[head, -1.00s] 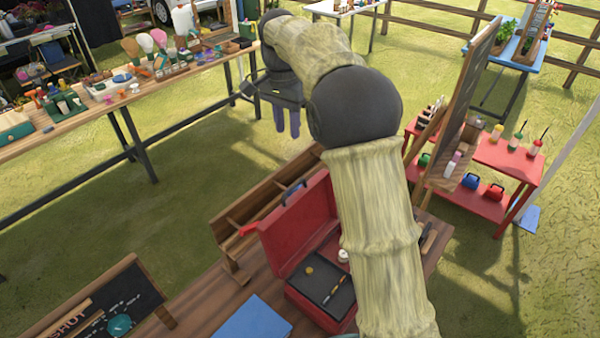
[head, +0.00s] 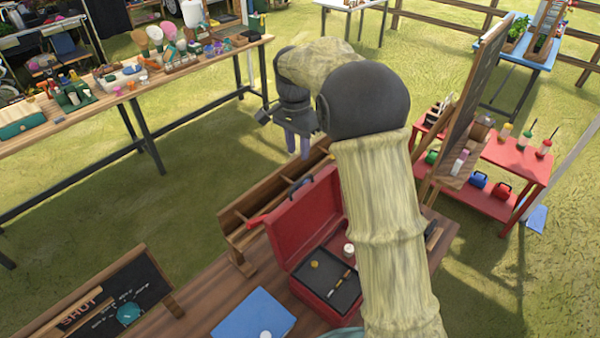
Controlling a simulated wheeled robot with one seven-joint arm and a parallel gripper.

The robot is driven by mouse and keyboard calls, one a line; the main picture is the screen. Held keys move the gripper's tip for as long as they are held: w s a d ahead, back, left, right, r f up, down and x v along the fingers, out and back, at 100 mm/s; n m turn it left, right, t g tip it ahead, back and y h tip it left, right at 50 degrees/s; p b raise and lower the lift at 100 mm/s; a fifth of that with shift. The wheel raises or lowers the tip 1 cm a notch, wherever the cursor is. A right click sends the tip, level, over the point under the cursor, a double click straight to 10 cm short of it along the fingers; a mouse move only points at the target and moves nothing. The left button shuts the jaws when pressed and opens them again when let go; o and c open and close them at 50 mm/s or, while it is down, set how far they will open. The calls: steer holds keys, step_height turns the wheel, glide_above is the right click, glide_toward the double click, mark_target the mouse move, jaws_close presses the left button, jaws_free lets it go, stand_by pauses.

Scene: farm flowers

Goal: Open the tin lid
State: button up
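A red metal box (head: 281,226) stands on the wooden table in the middle of the head view, its lid raised upright on the left side. A dark handle (head: 299,186) is on the lid. Its dark inner tray (head: 328,279) holds a yellow round thing and a thin stick. No other tin with a lid can be made out for sure. My gripper (head: 298,148) hangs above and behind the box, fingers pointing down, with a narrow gap between them. It holds nothing and appears apart from the box. My arm hides part of the table right of the box.
A wooden divided rack (head: 236,232) stands behind the box. A blue book (head: 253,314) and a chalkboard sign (head: 119,297) are at the front left. A long table (head: 100,104) with many goods is at the left. A red stand (head: 516,160) and easel board are at the right.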

mark_target(301, 181)
steer(key=f, duration=0.3)
steer(key=f+p, duration=0.1)
steer(key=f, duration=0.2)
steer(key=f+p, duration=0.1)
steer(key=f, duration=0.2)
steer(key=shift+s+d+f, duration=0.2)
steer(key=shift+d+f, duration=0.05)
steer(key=shift+c, duration=0.2)
jaws_close()
